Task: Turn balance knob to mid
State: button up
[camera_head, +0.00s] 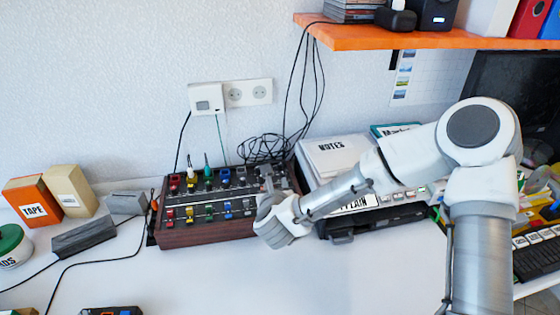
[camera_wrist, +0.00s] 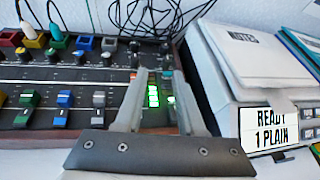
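A mixer (camera_head: 208,236) with wood-coloured sides stands on the white desk, and it also shows in the wrist view (camera_wrist: 60,134). Its black panel carries coloured plugs and sockets, small dark knobs and coloured faders. In the wrist view, one dark knob (camera_wrist: 164,48) and another (camera_wrist: 135,46) lie just beyond my fingertips. I cannot read which knob is the balance knob, or its setting. My gripper (camera_wrist: 160,73) is open over the mixer's right part, with lit green meter bars showing between its fingers. In the head view my gripper (camera_head: 268,186) hides that part of the panel.
A device (camera_wrist: 278,130) with a "READY 1 PLAIN" display and papers (camera_head: 335,155) on top stands close right of the mixer. Black cables (camera_head: 265,148) bunch behind. An orange shelf (camera_head: 360,38) hangs above. Boxes (camera_head: 35,200) stand left. The desk in front is mostly clear.

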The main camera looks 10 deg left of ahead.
aim_at(280, 165)
jog(key=shift+w+d+f+m+h, duration=0.1)
jog(key=shift+m+h, duration=0.2)
jog(key=shift+m, duration=0.8)
jog(key=b+x, duration=0.1)
jog(key=x, duration=1.6)
jog(key=shift+w, duration=0.1)
grip_shut()
